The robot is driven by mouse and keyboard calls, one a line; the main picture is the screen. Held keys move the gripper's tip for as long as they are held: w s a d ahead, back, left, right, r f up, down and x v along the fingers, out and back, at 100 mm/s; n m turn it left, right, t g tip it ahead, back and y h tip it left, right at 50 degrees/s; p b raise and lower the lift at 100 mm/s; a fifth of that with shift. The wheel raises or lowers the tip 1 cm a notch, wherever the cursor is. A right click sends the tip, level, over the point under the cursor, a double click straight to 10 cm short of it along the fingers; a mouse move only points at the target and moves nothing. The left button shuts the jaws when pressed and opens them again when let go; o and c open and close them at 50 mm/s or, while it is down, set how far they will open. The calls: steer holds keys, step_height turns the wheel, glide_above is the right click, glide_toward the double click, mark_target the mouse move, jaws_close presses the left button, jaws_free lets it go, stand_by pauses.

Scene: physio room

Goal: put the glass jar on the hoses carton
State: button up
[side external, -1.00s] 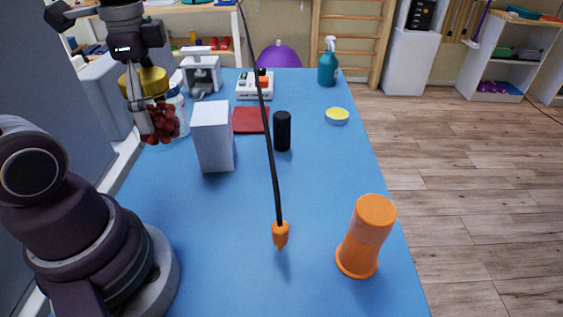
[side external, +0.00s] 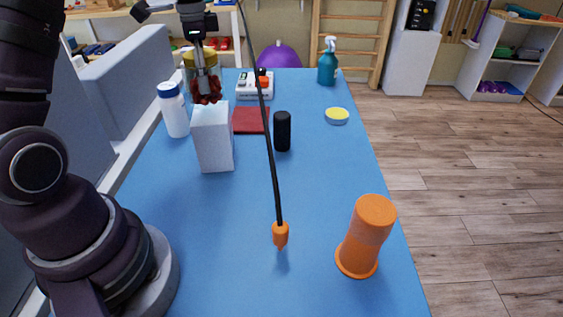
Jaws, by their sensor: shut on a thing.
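My gripper (side external: 206,84) is at the upper left in the side external view, shut on the glass jar (side external: 210,98). The jar has a yellow lid and dark red contents. The gripper's fingers cover part of it. A plain white upright box (side external: 213,140) stands on the blue table in front of the jar as seen here and may hide its bottom edge. It is the only carton-like thing I see, but no label can be read, so I cannot tell whether it is the hoses carton. I cannot tell the jar's height above the table.
A white bottle (side external: 174,112) stands left of the box. A red pad (side external: 250,120), black cylinder (side external: 282,131) and white device (side external: 254,88) are right of it. A dark hanging cord (side external: 272,165) with an orange tip crosses the middle. An orange cup-like thing (side external: 366,236) stands front right.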

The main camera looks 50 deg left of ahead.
steer(key=shift+f, duration=0.9)
steer(key=o, duration=1.2)
steer(key=shift+f, duration=0.15)
